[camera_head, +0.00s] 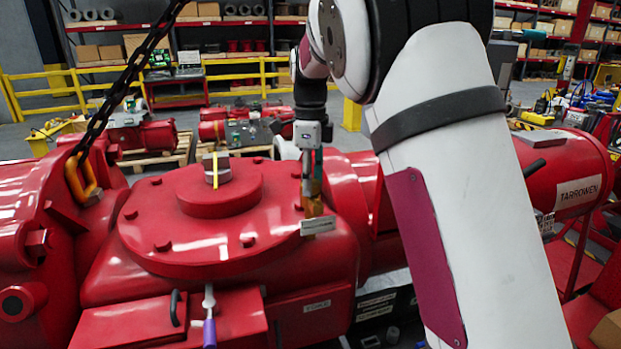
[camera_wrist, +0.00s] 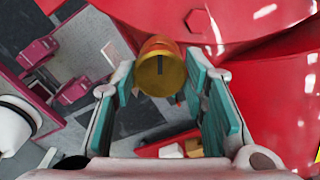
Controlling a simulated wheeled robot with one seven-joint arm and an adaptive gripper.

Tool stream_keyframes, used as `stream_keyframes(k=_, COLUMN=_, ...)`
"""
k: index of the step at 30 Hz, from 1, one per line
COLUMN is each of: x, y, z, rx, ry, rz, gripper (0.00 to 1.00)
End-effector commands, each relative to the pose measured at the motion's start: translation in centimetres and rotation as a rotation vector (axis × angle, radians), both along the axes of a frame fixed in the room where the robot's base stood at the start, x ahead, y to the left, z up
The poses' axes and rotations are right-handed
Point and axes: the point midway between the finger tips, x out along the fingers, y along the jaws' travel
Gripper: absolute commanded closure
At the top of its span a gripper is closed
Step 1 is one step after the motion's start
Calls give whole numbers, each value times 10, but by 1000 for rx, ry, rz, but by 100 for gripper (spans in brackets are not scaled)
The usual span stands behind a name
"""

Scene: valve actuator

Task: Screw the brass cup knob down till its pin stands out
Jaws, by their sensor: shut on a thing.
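The brass cup knob (camera_wrist: 158,72) shows its round end face in the wrist view, with a short dark upright mark in the middle. I cannot tell from this how far a pin stands out. My gripper (camera_wrist: 160,82) is shut on the knob, one teal-padded finger on each side near the tips. In the head view my gripper (camera_head: 312,186) points down beside the right side of the red actuator housing (camera_head: 240,240). A bit of the brass knob (camera_head: 312,208) shows below the fingers. A small pale plate sits just under it.
A purple-handled tool (camera_head: 209,325) stands at the housing's front, beside a black handle (camera_head: 175,308). A dark chain with a yellow hook (camera_head: 82,180) hangs at the left. A yellow-marked indicator (camera_head: 215,170) tops the round cover. A red cylinder (camera_head: 570,170) lies at the right.

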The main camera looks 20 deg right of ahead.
Motion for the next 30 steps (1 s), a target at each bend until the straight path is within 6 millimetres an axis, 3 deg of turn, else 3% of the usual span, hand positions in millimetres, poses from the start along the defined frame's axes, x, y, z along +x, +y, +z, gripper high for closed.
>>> stream_keyframes(k=17, x=1, y=0, z=1, rx=-1, ry=-3, rz=-36, gripper=88)
stream_keyframes(k=18, x=1, y=0, z=1, rx=-1, ry=-3, rz=-35, gripper=58)
stream_keyframes(k=21, x=1, y=-1, z=1, rx=-1, ry=-3, rz=-35, gripper=40)
stream_keyframes(k=30, x=0, y=0, z=1, rx=0, ry=-1, rz=-35, gripper=40)
